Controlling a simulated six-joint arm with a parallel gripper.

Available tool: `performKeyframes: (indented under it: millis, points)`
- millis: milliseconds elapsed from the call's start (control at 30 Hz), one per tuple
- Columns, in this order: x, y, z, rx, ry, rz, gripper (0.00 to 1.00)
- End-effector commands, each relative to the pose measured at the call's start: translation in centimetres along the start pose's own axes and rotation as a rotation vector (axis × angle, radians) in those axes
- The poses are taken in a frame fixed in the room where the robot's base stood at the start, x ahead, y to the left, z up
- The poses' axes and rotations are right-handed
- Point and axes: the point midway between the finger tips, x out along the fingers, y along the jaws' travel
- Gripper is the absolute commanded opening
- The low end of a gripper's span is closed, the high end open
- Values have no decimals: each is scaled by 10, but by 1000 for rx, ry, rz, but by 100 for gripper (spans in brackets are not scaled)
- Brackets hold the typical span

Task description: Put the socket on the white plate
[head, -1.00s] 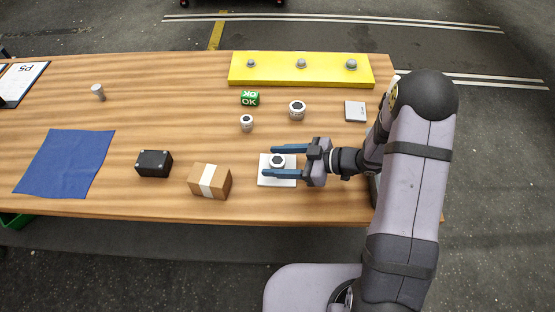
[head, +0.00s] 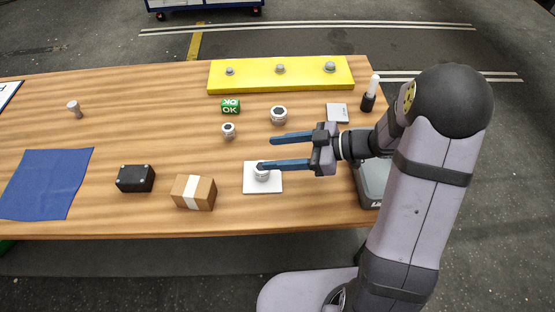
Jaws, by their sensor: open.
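A small silver-and-white socket (head: 261,174) stands upright on the white plate (head: 274,185), left of the plate's middle. My gripper (head: 267,153) is open, its two blue fingers pointing left. The nearer finger crosses in front of the socket's top in the picture. The farther finger passes over bare wood behind the plate. Nothing shows between the fingers, and the gripper looks raised above the table. Two other socket-like pieces stand behind: a larger one (head: 279,115) and a smaller one (head: 229,131).
A brown box (head: 193,192) and a black box (head: 136,178) stand left of the plate. A blue cloth (head: 45,183) lies left.

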Motion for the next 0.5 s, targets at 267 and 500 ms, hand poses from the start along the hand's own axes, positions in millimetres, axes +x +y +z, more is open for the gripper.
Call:
performKeyframes:
  millis: [267, 500]
  points:
    - [-5, -1, -12, 0, 0, -2, 54]
    - [-5, -1, -12, 0, 0, -1, 54]
